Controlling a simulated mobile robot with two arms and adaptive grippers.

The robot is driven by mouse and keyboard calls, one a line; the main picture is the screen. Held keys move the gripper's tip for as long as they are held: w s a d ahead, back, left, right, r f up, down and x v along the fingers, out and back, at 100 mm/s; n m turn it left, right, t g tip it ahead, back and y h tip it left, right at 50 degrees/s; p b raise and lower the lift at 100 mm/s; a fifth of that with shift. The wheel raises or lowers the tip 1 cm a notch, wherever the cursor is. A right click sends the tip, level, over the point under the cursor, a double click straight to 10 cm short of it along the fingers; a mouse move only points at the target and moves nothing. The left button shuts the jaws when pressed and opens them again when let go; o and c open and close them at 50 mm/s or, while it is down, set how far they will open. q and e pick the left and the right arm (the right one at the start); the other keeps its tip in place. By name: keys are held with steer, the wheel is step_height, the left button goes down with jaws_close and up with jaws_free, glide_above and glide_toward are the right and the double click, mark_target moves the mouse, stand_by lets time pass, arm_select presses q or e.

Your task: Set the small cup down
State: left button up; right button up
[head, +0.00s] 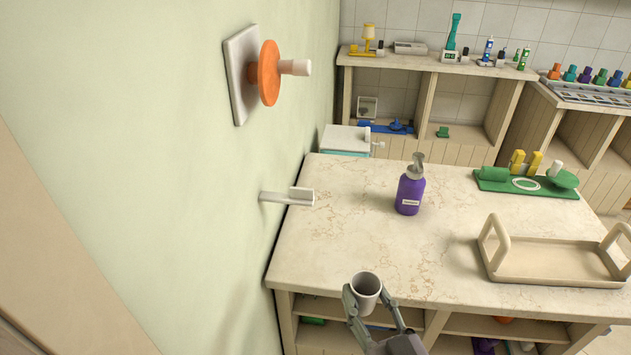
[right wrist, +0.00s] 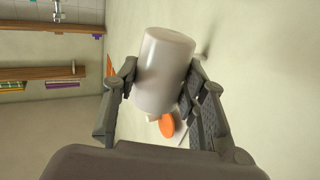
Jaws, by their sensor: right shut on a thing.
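The small cup (head: 366,289) is white and upright, with its open rim facing up in the head view. My right gripper (head: 372,308) is shut on it and holds it at the front edge of the marble-topped counter (head: 330,245). In the right wrist view the cup (right wrist: 164,70) sits between the two fingers of the right gripper (right wrist: 163,82), which press on its sides. I cannot tell how high the cup is relative to the counter top. My left gripper is in neither view.
A purple pump bottle (head: 410,192) stands mid-counter. A beige tray with handles (head: 545,262) lies at the right, and a green board (head: 525,184) behind it. A white bracket (head: 287,196) and an orange disc (head: 268,73) stick out from the wall. The counter's front left is clear.

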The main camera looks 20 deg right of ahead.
steer(key=w+d+r+h, duration=0.1)
steer(key=w+d+r, duration=0.3)
steer(key=w, duration=0.4)
steer(key=w+d+r+m+h, duration=0.1)
steer(key=w+d+r, duration=0.3)
steer(key=w, duration=0.5)
step_height(320, 180, up, 2)
steer(key=shift+r+m+h, duration=0.15)
steer(key=shift+m+h, duration=0.15)
steer(key=shift+d, duration=0.1)
step_height(320, 180, down, 16)
steer(key=shift+f+b, duration=0.2)
steer(key=shift+b, duration=0.95)
step_height(320, 180, down, 3)
steer(key=shift+f, duration=0.1)
steer(key=shift+f, duration=0.1)
